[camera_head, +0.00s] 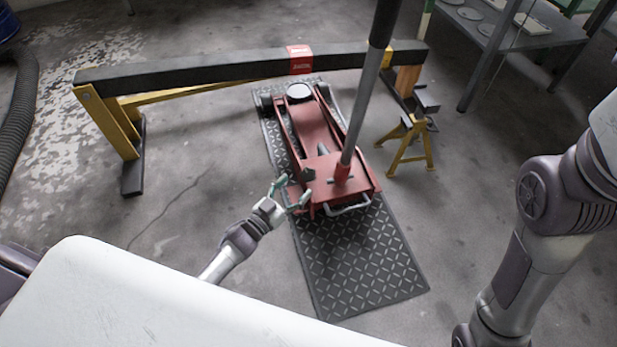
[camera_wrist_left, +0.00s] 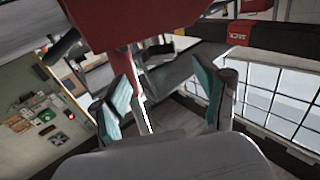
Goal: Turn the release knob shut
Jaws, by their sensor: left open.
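A red floor jack (camera_head: 322,172) stands on a dark diamond-plate mat, with its long handle (camera_head: 362,110) rising up and back to the right. My left gripper (camera_head: 289,193) is open at the left side of the jack's rear end, close to the red body. I cannot tell if it touches. In the left wrist view the open teal fingertips (camera_wrist_left: 163,95) lie below the jack's red body (camera_wrist_left: 125,18), with a thin pale bar between them. I cannot make out the release knob for certain in either view. My right arm shows at the right, but its gripper is out of view.
The mat (camera_head: 360,275) has bare room in front of the jack. A dark beam (camera_head: 200,70) on yellow legs spans behind and over the jack's front end. A yellow jack stand (camera_head: 410,145) is at its right. A shelf (camera_head: 510,30) stands at the back right.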

